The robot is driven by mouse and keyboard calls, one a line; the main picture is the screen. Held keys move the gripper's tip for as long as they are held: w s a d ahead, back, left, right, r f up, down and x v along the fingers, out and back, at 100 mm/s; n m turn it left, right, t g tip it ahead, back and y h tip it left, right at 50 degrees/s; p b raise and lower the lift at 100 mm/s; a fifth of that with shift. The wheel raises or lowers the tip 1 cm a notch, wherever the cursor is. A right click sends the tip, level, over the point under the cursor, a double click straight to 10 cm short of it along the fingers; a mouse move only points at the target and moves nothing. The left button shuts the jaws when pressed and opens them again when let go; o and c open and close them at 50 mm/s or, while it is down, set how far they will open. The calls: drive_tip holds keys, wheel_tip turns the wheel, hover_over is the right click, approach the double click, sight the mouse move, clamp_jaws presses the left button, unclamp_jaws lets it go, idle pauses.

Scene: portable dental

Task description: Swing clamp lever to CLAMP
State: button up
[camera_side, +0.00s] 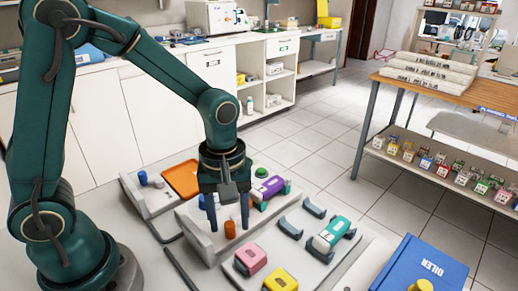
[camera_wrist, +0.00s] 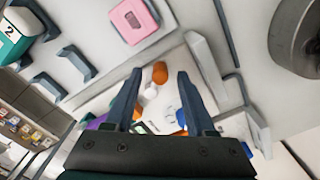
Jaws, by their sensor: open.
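An orange knob (camera_side: 230,231), which looks like the handle of the clamp lever, stands on the pale raised unit (camera_side: 196,235) on the bench. In the wrist view the orange knob (camera_wrist: 160,73) has a small white rounded piece beside it. My gripper (camera_side: 229,222) points down over the unit with its jaws open. In the wrist view the knob shows between the tips of my gripper (camera_wrist: 160,76), with a gap on each side. I cannot tell whether the tips are level with it. No CLAMP marking is readable, and the lever's arm is not clear.
A purple cartridge (camera_side: 268,189) lies just right of my gripper. A green-and-white cartridge (camera_side: 332,233) sits in grey holders farther right. Pink (camera_side: 250,260) and yellow (camera_side: 281,281) blocks lie in front.

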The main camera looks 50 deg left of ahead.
clamp_jaws()
drive_tip(key=m, duration=0.2)
drive_tip(key=a+m, duration=0.1)
drive_tip(key=shift+s+m, duration=0.3)
drive_tip(key=m, duration=0.1)
drive_tip(key=a+m, duration=0.1)
drive_tip(key=m, duration=0.1)
drive_tip(key=shift+s+a+r+m, duration=0.1)
drive_tip(key=shift+a+m, duration=0.05)
drive_tip(key=shift+m, duration=0.15)
drive_tip(key=m, duration=0.1)
drive_tip(key=a+m, duration=0.1)
drive_tip(key=m, duration=0.1)
drive_tip(key=shift+a, duration=0.1)
drive_tip(key=shift+w+a+m, duration=0.15)
drive_tip(key=shift+a+m, duration=0.1)
drive_tip(key=shift+m, duration=0.7)
drive_tip(key=shift+w+a+m, duration=0.15)
drive_tip(key=shift+a+m, duration=0.1)
drive_tip(key=shift+m, duration=0.7)
unclamp_jaws()
